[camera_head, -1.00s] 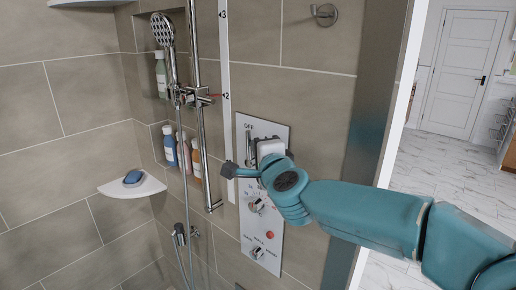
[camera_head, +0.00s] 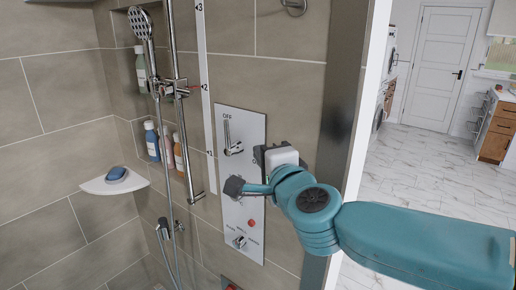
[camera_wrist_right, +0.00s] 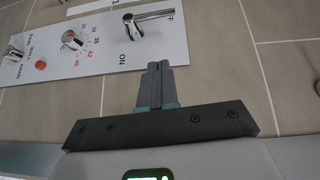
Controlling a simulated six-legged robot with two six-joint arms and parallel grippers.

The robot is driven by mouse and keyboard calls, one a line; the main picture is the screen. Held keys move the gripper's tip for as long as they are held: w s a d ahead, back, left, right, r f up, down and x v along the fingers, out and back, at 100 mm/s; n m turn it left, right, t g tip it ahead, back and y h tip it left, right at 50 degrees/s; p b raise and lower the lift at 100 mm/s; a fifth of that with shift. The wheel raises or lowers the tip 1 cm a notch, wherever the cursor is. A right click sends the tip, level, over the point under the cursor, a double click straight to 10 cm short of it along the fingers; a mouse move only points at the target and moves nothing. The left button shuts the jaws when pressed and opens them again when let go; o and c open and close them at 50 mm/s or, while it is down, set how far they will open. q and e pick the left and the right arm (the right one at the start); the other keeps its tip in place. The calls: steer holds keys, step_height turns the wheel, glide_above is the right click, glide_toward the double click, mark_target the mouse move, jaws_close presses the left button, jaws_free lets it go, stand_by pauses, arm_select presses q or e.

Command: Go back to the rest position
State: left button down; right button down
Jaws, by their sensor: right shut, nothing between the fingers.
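My right gripper (camera_head: 271,157) is beside the right edge of the shower control panel (camera_head: 256,128) in the head view. The panel's top chrome lever (camera_head: 228,134) points up toward OFF; the lever also shows in the wrist view (camera_wrist_right: 152,15). My right arm comes in from the right and covers part of the panel's right side. My left gripper is not in view.
A shower rail with a hand shower (camera_head: 141,22) is left of the panel. Bottles (camera_head: 152,140) stand in a wall niche, and a blue item (camera_head: 116,173) lies on a corner shelf (camera_head: 98,186). A glass and wall edge (camera_head: 338,90) is close to my arm. Marble floor (camera_head: 400,175) lies open beyond.

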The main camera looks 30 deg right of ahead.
steer(key=w+a+f+n+g+y, duration=0.1)
steer(key=a+f+n+g, duration=0.2)
steer(key=f, duration=1.6)
steer(key=w+a+f+n+g+y, duration=0.1)
steer(key=f+n+g, duration=0.3)
steer(key=f, duration=1.5)
steer(key=s+a+f+n+g+y, duration=0.1)
steer(key=s+a+f+n+g, duration=0.15)
steer(key=s+f, duration=0.45)
steer(key=s+a+f+n+g+y, duration=0.1)
steer(key=s+a+f+g+y, duration=0.15)
steer(key=s+f, duration=0.45)
steer(key=s+a+f+n+g+y, duration=0.2)
steer(key=s+a+f+n+g, duration=0.2)
steer(key=s, duration=0.6)
steer(key=a+f+n, duration=0.2)
steer(key=a+n, duration=0.1)
steer(key=shift+f+g, duration=0.15)
steer(key=shift+g, duration=0.15)
steer(key=shift+n, duration=0.25)
